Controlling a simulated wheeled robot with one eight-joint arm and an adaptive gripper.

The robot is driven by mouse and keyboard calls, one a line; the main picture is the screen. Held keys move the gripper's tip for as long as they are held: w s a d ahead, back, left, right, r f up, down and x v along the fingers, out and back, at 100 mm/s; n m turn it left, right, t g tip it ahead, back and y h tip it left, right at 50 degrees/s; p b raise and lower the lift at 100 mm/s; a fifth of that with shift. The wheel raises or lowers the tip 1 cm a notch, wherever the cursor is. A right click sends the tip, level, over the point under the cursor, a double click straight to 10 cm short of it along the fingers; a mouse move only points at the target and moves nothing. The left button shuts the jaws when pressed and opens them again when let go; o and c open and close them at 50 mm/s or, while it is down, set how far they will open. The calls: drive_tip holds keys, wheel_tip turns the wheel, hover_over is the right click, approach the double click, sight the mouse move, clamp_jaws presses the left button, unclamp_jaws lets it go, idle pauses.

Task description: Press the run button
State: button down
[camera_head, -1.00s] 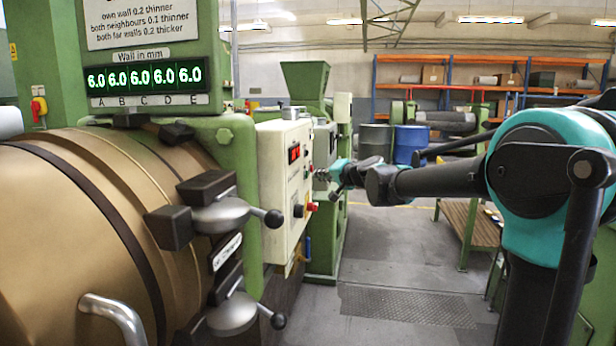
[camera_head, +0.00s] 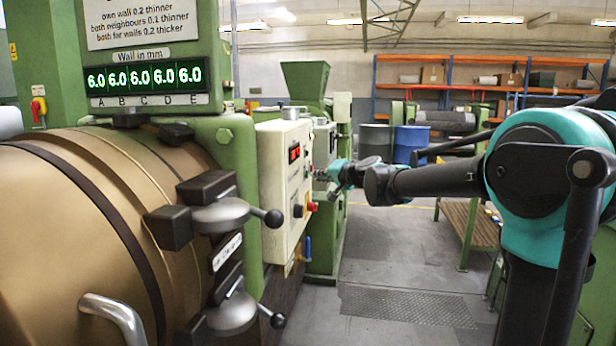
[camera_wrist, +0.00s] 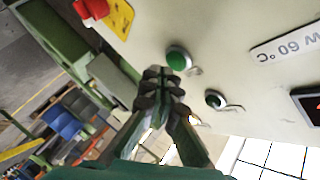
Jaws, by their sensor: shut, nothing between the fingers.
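A cream control box (camera_head: 271,190) stands in the middle of the head view, its button face turned right. In the wrist view its panel (camera_wrist: 240,35) carries a round green button (camera_wrist: 178,60), a black switch (camera_wrist: 215,99) and a red knob (camera_wrist: 92,8) on a yellow plate. My gripper (camera_wrist: 163,74) is shut and empty, its fingertips just beside the green button. I cannot tell whether they touch it. In the head view my gripper (camera_head: 319,173) is close to the panel face.
A bronze-coloured cylinder (camera_head: 70,230) with clamp handles (camera_head: 222,213) fills the left. A green machine (camera_head: 304,80) with a hopper stands behind the box. The floor (camera_head: 390,255) right of the box is open.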

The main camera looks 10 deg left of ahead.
drive_tip(key=shift+a, duration=0.2)
drive_tip(key=shift+a, duration=0.4)
idle(0.6)
drive_tip(key=shift+d, duration=0.85)
drive_tip(key=d, duration=0.5)
drive_tip(key=shift+s, duration=0.1)
idle(0.4)
idle(0.4)
